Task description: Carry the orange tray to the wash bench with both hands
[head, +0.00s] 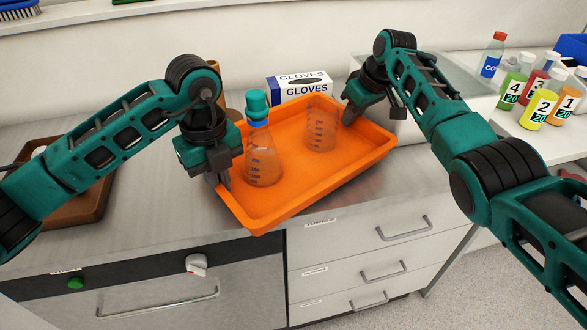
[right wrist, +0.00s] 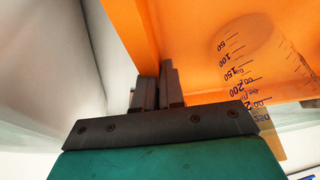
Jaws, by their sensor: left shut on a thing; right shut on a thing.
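The orange tray (head: 290,193) is at the front of the grey bench in the head view, its near corner at the bench edge. A conical flask with a teal stopper (head: 262,160) and a clear beaker (head: 321,125) stand upright in it. My left gripper (head: 222,182) is shut on the tray's left wall. My right gripper (head: 348,115) is shut on the tray's far right wall. In the right wrist view the fingers (right wrist: 158,88) pinch the orange wall, and the beaker (right wrist: 240,70) shows beside them. I cannot tell whether the tray touches the bench.
A gloves box (head: 300,86) stands behind the tray. A brown wooden tray (head: 85,208) lies at the left. Several numbered bottles (head: 540,108) and a red-capped bottle (head: 492,57) stand at the right. Drawers (head: 375,250) are below the bench edge.

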